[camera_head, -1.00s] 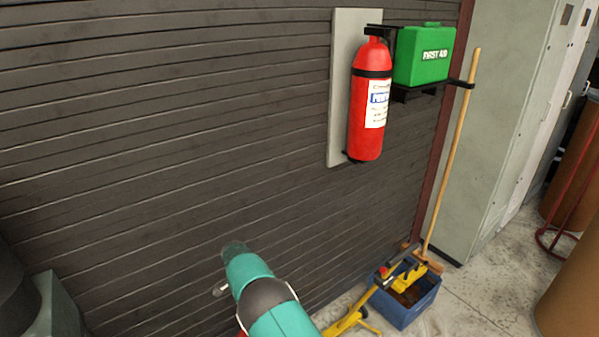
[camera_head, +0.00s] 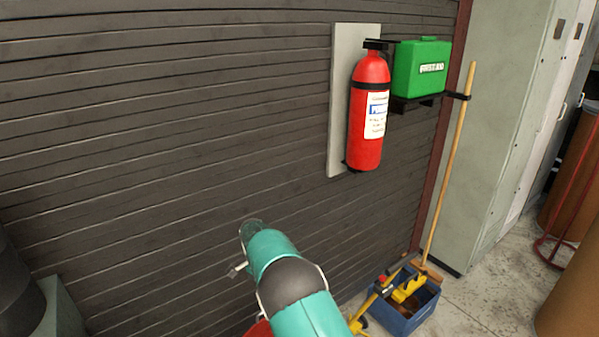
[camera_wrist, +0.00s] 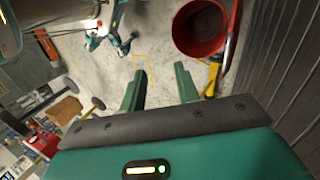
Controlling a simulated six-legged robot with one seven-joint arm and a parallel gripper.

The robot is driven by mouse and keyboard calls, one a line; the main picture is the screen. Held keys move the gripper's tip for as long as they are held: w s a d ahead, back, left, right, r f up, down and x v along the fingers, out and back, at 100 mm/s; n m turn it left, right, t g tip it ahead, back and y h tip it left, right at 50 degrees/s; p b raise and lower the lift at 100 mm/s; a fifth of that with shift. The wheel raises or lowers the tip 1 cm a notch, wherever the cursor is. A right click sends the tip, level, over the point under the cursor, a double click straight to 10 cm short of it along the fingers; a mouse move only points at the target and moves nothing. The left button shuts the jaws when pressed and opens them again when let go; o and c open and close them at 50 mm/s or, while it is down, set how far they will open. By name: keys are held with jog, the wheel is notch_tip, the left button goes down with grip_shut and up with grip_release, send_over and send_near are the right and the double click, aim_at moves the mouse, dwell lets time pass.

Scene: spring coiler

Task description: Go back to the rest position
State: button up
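My gripper (camera_wrist: 160,78) shows in the wrist view with its two green fingers apart and nothing between them. It is open above the pale concrete floor. My teal and dark grey arm rises at the bottom middle of the head view, in front of the slatted wall. The gripper's fingers cannot be made out in the head view.
A red extinguisher (camera_head: 369,110) and green first aid case (camera_head: 421,68) hang on the dark wall (camera_head: 170,130). A broom (camera_head: 450,160) leans near a blue crate (camera_head: 408,318). A red bucket (camera_wrist: 203,48) shows in the wrist view. Open floor (camera_wrist: 155,45) lies beyond the fingers.

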jog(key=s+d+r+n+t+y, duration=0.1)
jog(key=s+d+r, duration=0.3)
jog(key=r, duration=0.5)
jog(key=s+d+r+n+t+y, duration=0.1)
jog(key=s+d+r+n+t, duration=0.1)
jog(key=d+r, duration=0.5)
jog(key=s+d+r+n+t+y, duration=0.1)
jog(key=s+d+r, duration=0.25)
jog(key=r, duration=0.65)
jog(key=s+d+r+n+t, duration=0.1)
jog(key=s+d+n, duration=0.1)
jog(key=s, duration=0.5)
jog(key=s+d+r+n+t, duration=0.1)
jog(key=s+d+r+t, duration=0.1)
jog(key=s+d, duration=0.3)
jog(key=s+d+r+n+t+h, duration=0.1)
jog(key=s+d+n+t, duration=0.1)
jog(key=s, duration=0.8)
jog(key=shift+s+d+r+n, duration=0.2)
jog(key=shift+d+n, duration=0.1)
jog(key=shift+d, duration=0.5)
jog(key=shift+a, duration=0.2)
